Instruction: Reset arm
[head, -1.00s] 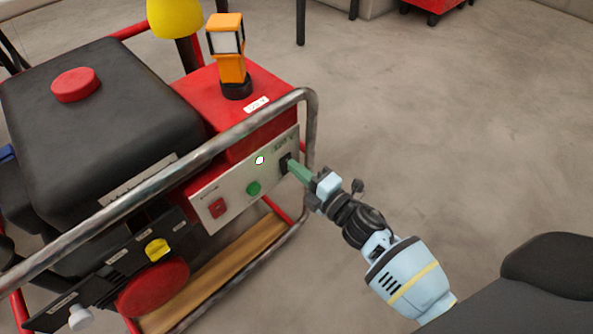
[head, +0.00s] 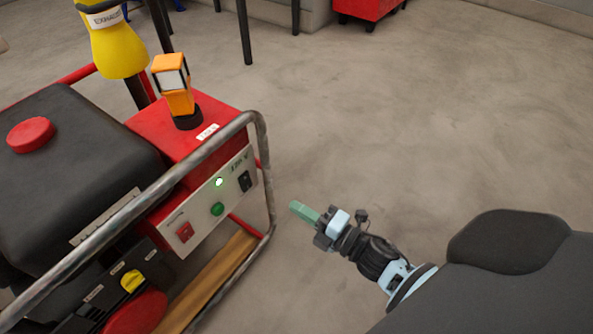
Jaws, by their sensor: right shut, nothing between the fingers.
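My right gripper (head: 303,211) has green fingertips that are shut with nothing between them. It is over the floor, to the right of the machine and apart from it. The machine is a red and black pump or generator unit in a metal tube frame (head: 262,150). Its light control panel (head: 203,207) carries a black switch (head: 245,181), a lit white-green lamp (head: 219,181), a green button (head: 217,209) and a red switch (head: 185,231). My left gripper is out of view.
A yellow knob (head: 131,281) is low on the machine. A red wheeled object (head: 367,8) is at the back. The floor (head: 400,130) to the right is clear.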

